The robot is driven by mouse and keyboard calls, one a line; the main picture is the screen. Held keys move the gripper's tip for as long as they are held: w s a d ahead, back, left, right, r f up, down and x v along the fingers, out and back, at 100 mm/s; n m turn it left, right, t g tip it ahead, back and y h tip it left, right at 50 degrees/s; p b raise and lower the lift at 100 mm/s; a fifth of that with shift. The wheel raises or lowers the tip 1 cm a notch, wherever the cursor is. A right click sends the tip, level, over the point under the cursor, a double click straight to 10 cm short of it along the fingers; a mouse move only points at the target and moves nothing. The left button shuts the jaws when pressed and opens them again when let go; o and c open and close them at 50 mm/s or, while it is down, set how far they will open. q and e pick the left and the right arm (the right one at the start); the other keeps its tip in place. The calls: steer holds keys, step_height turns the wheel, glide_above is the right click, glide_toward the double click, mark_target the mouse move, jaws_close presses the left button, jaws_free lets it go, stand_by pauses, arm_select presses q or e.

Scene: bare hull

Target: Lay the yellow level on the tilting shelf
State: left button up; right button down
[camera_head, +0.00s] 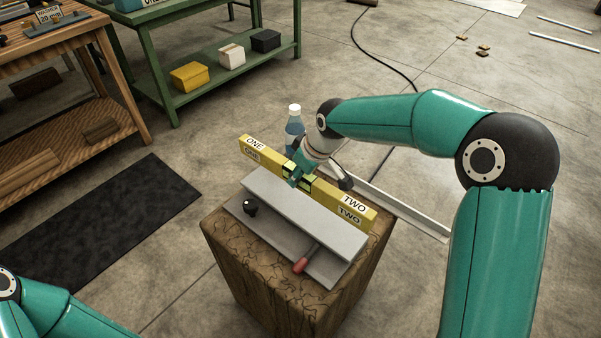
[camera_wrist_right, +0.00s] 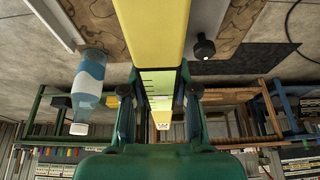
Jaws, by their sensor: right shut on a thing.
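The yellow level (camera_head: 334,195) is a long bar with ends labelled ONE and TWO. My right gripper (camera_head: 300,176) is shut on it near its middle, by the vials. The level also fills the middle of the right wrist view (camera_wrist_right: 155,40), between the gripper fingers (camera_wrist_right: 158,105). The tilting shelf (camera_head: 290,205) is a grey plate on a wooden block, with a black knob (camera_head: 250,207) and a red-handled lever (camera_head: 301,264). The level is along the plate's far edge; I cannot tell whether they touch. Of my left arm only links show at lower left.
A bottle (camera_head: 294,128) stands behind the level; it also shows in the right wrist view (camera_wrist_right: 88,85). The wooden block (camera_head: 285,290) stands on the floor beside a black mat (camera_head: 110,225). A green table (camera_head: 200,92) and a wooden bench (camera_head: 60,130) are at upper left.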

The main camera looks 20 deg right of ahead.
mark_target(314, 179)
steer(key=shift+f+b, duration=3.2)
steer(key=shift+f, duration=1.1)
steer(key=c, duration=0.8)
jaws_free()
steer(key=shift+f, duration=0.1)
steer(key=v, duration=1.2)
